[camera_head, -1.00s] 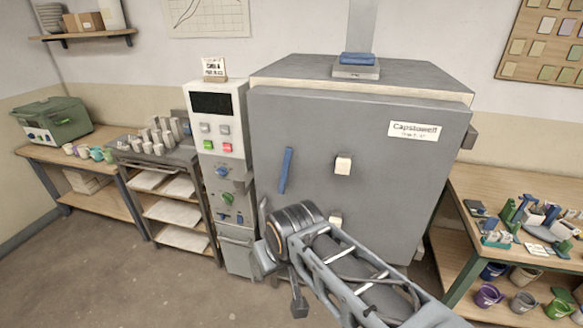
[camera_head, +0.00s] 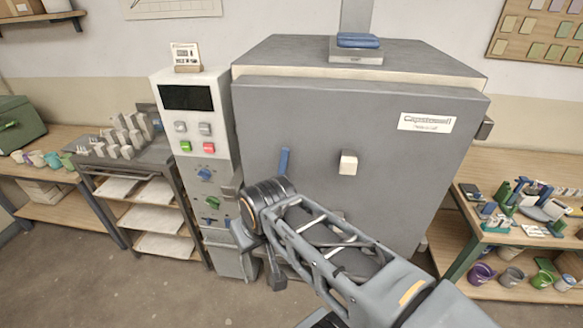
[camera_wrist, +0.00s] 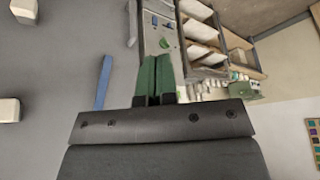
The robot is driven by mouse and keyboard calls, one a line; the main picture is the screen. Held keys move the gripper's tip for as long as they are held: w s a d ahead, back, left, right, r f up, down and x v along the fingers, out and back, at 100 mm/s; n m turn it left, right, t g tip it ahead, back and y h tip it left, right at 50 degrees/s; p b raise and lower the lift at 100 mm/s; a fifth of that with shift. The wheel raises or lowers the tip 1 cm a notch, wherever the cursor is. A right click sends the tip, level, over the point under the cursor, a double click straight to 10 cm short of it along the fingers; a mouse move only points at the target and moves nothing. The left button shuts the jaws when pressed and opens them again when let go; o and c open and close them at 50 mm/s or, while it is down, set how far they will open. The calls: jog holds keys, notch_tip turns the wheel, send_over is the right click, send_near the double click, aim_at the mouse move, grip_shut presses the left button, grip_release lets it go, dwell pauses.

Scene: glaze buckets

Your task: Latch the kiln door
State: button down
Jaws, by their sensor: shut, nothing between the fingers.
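The grey kiln door (camera_head: 400,165) fills the middle of the head view. A cream strip shows along its top edge, and I cannot tell whether it is fully closed. A blue handle (camera_head: 284,160) sits upright near its left side, its lower part hidden behind my arm. The handle also shows in the wrist view (camera_wrist: 103,82), slightly tilted, left of my gripper (camera_wrist: 156,62). The green fingers are together, empty and apart from the handle. In the head view the fingers are hidden behind my wrist.
A control column (camera_head: 190,110) with buttons and knobs stands left of the kiln. Further left is a rack (camera_head: 155,220) with shelves. A workbench (camera_head: 470,170) with tools stands on the right, buckets (camera_head: 482,273) beneath it. Cream plugs (camera_head: 348,163) stick out of the door.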

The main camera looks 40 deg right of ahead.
jog(key=w+d+r+m+t+b, duration=0.1)
jog(key=w+d+m+b, duration=0.1)
jog(key=d, duration=0.6)
jog(key=w+d+r+m+t+b, duration=0.1)
jog(key=w+d+b, duration=0.3)
jog(key=d, duration=0.5)
jog(key=w+d+r+m+t+y+b, duration=0.1)
jog(key=w+d+m+b, duration=0.1)
jog(key=d, duration=0.7)
jog(key=shift+w+d+r+m+b, duration=0.25)
jog(key=shift+w+r+m+b, duration=0.15)
jog(key=shift+m+b, duration=0.55)
jog(key=p, duration=0.3)
send_near(281, 175)
jog(key=shift+w+d+f, duration=0.25)
jog(key=shift+w+f, duration=0.25)
jog(key=shift+f, duration=0.2)
jog(key=shift+w+d+f, duration=0.3)
jog(key=shift+w+f, duration=0.25)
jog(key=shift+f, duration=0.15)
jog(key=shift+w+d+f, duration=0.25)
jog(key=shift+w+f, duration=0.25)
jog(key=shift+f, duration=0.15)
jog(key=shift+r, duration=0.1)
